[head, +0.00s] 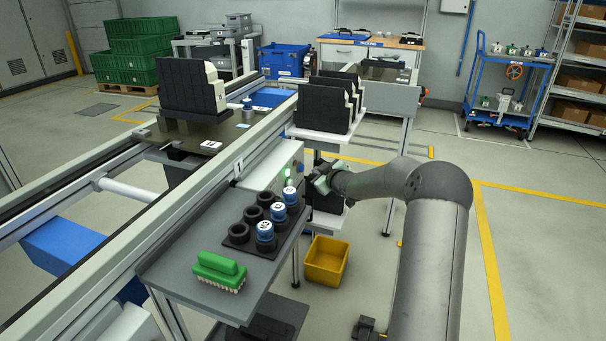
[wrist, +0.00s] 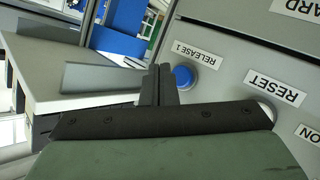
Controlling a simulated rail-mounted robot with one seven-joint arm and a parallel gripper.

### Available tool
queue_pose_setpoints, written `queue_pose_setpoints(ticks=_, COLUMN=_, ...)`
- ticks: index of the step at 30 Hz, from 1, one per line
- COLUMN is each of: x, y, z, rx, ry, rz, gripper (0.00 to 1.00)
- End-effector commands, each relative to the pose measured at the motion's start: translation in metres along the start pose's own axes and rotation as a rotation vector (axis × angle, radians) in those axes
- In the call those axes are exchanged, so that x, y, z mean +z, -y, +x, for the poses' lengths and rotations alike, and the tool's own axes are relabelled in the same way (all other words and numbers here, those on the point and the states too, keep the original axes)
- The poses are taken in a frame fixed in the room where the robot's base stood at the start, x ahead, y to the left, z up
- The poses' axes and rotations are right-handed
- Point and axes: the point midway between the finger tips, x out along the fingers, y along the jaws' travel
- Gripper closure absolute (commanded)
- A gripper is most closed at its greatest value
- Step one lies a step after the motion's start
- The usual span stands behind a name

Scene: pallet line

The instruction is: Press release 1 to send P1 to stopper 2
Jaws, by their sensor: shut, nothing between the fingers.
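The blue RELEASE 1 button (wrist: 182,77) is on the grey control panel (wrist: 222,70), beside its label (wrist: 193,52). My gripper (wrist: 160,72) is shut and empty. In the wrist view its fingertips are just left of the button, overlapping its edge; I cannot tell whether they touch it. A pallet (head: 185,138) sits on the conveyor with a black block (head: 190,88) and a small label (head: 211,145) too small to read. Stopper 2 cannot be made out.
A RESET label (wrist: 274,88) and a partly hidden white button (wrist: 266,108) lie right of my fingers. A grey shelf (head: 190,275) holds a green brush (head: 219,268) and black cup holders (head: 240,234). A yellow bin (head: 327,261) stands below.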

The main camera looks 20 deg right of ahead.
Motion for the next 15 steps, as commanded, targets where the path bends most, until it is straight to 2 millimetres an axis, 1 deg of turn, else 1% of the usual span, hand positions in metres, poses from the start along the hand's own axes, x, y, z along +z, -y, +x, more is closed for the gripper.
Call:
queue_pose_setpoints(ticks=1, x=-0.0018, y=0.0034, z=0.0039, rx=-0.001, ry=-0.001, rz=-0.002, gripper=1.0)
queue_pose_setpoints(ticks=5, x=-0.0064, y=0.0063, z=0.0088, rx=0.001, ry=-0.001, rz=0.0, gripper=1.0)
queue_pose_setpoints(ticks=15, x=-0.0083, y=0.0075, z=0.0105, rx=0.0, ry=0.0, rz=0.001, gripper=1.0)
